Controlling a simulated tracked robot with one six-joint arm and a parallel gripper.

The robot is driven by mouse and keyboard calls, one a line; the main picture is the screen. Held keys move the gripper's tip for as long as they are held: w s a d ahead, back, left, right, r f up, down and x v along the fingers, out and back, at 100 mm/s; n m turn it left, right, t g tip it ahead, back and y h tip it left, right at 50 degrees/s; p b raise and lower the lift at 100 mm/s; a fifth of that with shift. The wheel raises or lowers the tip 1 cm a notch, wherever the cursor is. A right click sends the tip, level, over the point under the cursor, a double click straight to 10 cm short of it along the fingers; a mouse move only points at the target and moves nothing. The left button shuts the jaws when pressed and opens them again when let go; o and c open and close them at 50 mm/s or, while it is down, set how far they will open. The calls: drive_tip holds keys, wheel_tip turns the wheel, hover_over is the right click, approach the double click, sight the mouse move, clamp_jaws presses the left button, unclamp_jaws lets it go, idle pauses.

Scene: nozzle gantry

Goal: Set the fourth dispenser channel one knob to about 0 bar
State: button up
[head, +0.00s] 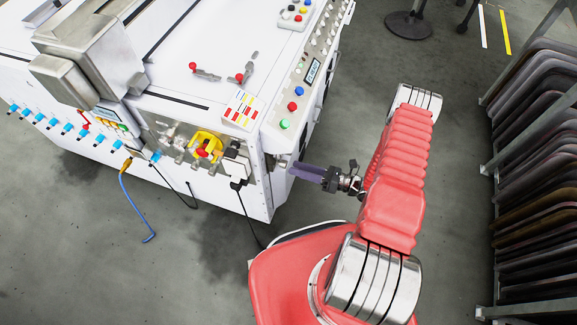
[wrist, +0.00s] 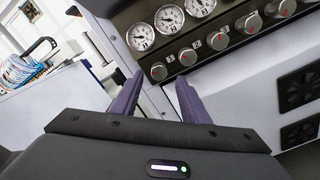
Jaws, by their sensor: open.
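In the wrist view a dark panel carries a slanting row of round grey knobs with red marks. The end knob (wrist: 158,71) appears between my fingertips; a second knob (wrist: 187,57) and a third knob (wrist: 217,41) follow up to the right. White dial gauges (wrist: 140,36) sit above them. I cannot tell which knob belongs to the fourth dispenser, and the needles are too small to read surely. My gripper (wrist: 160,77) is open, its purple fingers empty and pointing at the end knob. In the head view my gripper (head: 296,170) is beside the white machine's right side (head: 258,195).
The machine's top (head: 200,50) bears red-tipped levers (head: 240,77) and a button strip (head: 292,106). Black fan grilles (wrist: 297,88) lie below the knobs. A rack of dark curved panels (head: 540,130) stands at right.

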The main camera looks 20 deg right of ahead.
sight(284, 164)
drive_tip(key=shift+x, duration=1.9)
drive_tip(key=shift+c, duration=0.2)
